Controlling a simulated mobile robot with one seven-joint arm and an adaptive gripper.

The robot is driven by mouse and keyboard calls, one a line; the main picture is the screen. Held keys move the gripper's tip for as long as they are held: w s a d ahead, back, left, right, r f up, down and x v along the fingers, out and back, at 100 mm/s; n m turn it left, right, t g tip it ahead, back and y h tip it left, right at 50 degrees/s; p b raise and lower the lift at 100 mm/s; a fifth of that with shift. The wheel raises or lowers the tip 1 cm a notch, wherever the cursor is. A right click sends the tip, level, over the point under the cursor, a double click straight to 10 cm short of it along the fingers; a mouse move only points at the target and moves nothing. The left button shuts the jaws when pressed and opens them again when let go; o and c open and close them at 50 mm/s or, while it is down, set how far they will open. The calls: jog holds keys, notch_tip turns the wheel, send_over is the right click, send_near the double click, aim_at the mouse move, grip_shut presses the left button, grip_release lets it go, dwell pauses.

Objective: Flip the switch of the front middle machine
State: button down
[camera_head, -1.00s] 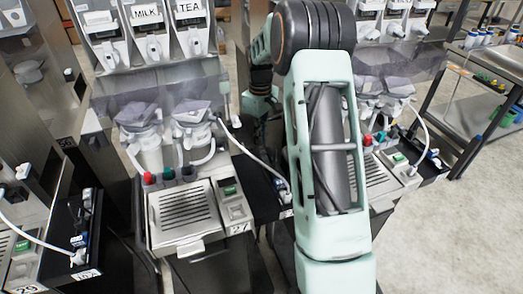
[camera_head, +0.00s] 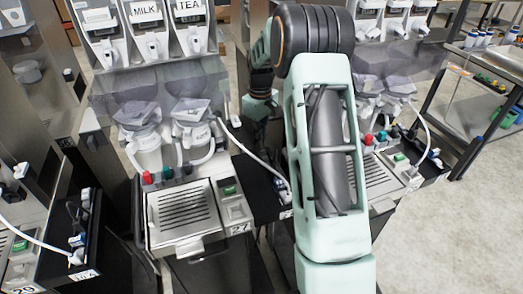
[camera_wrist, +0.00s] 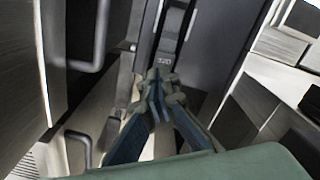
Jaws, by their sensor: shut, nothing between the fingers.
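The machine in the middle of the head view has a slotted drip tray (camera_head: 183,212) and a label that looks like 27. A small green switch (camera_head: 229,190) sits on the panel right of the tray. A dark box (camera_head: 265,207) with a plug and white cable stands further right. My arm rises right of this machine and hides part of that area; my gripper does not show clearly in the head view. In the wrist view my gripper (camera_wrist: 158,98) is shut and empty, its fingertips together before a dark strip (camera_wrist: 167,50) with a small marking.
A similar machine with a green switch (camera_head: 399,159) stands right of my arm. Another machine with a green switch (camera_head: 20,245) is at the left edge. A metal handle (camera_wrist: 98,40) shows in the wrist view. Open floor (camera_head: 455,230) lies to the right.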

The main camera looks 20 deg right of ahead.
jog(key=shift+s+f, duration=0.1)
jog(key=shift+f, duration=0.15)
jog(key=shift+r, duration=0.1)
jog(key=shift+r+p, duration=2.25)
jog(key=shift+r, duration=1.2)
